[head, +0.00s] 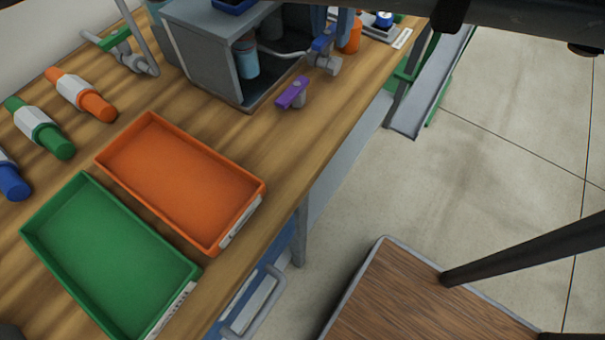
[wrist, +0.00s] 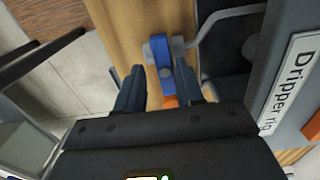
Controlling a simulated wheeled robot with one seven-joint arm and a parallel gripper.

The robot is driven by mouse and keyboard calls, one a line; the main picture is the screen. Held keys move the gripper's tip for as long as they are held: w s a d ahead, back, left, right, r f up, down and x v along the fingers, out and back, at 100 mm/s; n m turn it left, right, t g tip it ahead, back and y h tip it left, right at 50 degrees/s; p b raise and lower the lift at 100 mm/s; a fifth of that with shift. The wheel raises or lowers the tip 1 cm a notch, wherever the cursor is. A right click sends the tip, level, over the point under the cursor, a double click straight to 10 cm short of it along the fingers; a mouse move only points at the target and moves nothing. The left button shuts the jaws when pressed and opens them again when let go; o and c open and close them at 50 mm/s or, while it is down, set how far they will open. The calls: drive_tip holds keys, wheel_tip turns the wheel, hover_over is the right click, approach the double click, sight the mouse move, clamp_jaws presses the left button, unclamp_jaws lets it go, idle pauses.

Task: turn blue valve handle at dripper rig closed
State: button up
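The blue valve handle (wrist: 166,58) sits on a grey metal valve fitting in the wrist view, close in front of my gripper (wrist: 159,68). My gripper's two dark fingers are apart, one on each side of the handle's lower part. I cannot tell whether either finger touches it. In the head view the blue handle (head: 322,45) is at the right side of the grey dripper rig (head: 205,52), on a pipe coming out of its open front. The "Dripper rig" label (wrist: 286,84) shows at the right of the wrist view.
A purple valve handle (head: 292,92) stands on the bench close to the rig. An orange tray (head: 180,182) and a green tray (head: 105,255) lie nearer. An orange bottle (head: 351,38) stands behind the blue handle. A wood-topped stool or cart (head: 410,295) is on the floor.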

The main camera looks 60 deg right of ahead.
sight(329, 34)
drive_tip(key=shift+o, duration=0.5)
drive_tip(key=shift+w+a+r, duration=0.1)
drive_tip(key=shift+w+a, duration=0.15)
drive_tip(key=shift+w, duration=0.1)
drive_tip(key=shift+r, duration=0.1)
drive_tip(key=r, duration=0.7)
drive_tip(key=shift+s+d+r, duration=0.15)
drive_tip(key=shift+d+r, duration=0.05)
drive_tip(key=shift+r, duration=0.05)
drive_tip(key=shift+s, duration=0.1)
